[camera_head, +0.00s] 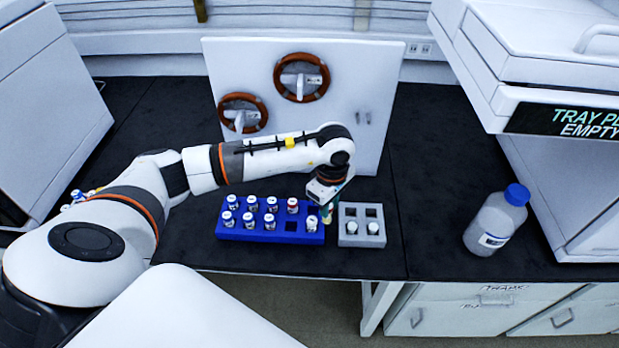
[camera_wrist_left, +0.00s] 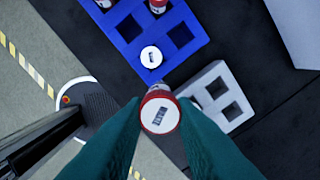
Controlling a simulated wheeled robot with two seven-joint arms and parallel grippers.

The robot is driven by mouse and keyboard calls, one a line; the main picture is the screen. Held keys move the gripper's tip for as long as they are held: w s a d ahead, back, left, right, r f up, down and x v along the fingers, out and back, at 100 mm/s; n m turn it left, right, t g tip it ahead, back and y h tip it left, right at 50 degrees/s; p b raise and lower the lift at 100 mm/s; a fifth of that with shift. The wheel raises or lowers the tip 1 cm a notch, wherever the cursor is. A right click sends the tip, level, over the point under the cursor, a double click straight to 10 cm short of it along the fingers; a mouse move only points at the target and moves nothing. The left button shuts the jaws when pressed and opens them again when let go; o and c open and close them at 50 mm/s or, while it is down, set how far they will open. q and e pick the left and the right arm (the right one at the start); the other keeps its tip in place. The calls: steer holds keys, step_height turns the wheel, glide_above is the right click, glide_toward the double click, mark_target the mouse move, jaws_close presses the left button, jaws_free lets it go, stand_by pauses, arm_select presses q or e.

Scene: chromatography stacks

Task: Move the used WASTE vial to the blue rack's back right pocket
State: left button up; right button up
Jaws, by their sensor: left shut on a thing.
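My left gripper (camera_head: 327,207) is over the gap between the blue rack (camera_head: 258,236) and the grey rack. In the left wrist view its teal fingers (camera_wrist_left: 160,125) are shut on a vial with a white cap and red band (camera_wrist_left: 160,110); the cap's print is too small to read. The held vial is above the racks, apart from them. The blue rack's back right pocket (camera_wrist_left: 180,35) looks empty in the wrist view; in the head view the gripper partly hides it. A white-capped vial (camera_wrist_left: 151,57) sits in the front right pocket.
Several vials fill the blue rack; one front pocket (camera_head: 291,227) is empty. The grey rack (camera_head: 362,241) holds two vials in front, with empty back pockets. A white panel (camera_head: 225,75) with round orange-rimmed fittings stands behind. A blue-capped bottle (camera_head: 495,222) stands right.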

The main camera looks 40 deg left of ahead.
arm_select(q)
steer(key=w+a+f+n+b, duration=0.2)
steer(key=a+n, duration=0.1)
steer(key=n, duration=0.6)
steer(key=w+a+f+n+b, duration=0.2)
steer(key=a+f+n, duration=0.1)
steer(key=n, duration=0.7)
steer(key=shift+w+a+b, duration=0.25)
steer(key=shift+a+b, duration=0.15)
steer(key=shift+a, duration=0.25)
arm_select(e)
step_height(320, 180, down, 5)
steer(key=shift+d+f, duration=0.1)
steer(key=shift+f, duration=0.05)
arm_select(q)
steer(key=shift+w, duration=0.1)
arm_select(e)
steer(key=shift+d, duration=0.25)
arm_select(q)
steer(key=shift+f, duration=0.1)
arm_select(e)
steer(key=shift+f, duration=0.15)
arm_select(q)
steer(key=shift+f+b, duration=0.95)
steer(key=shift+f, duration=0.1)
arm_select(e)
steer(key=shift+a+f, duration=0.15)
steer(key=shift+f, duration=0.65)
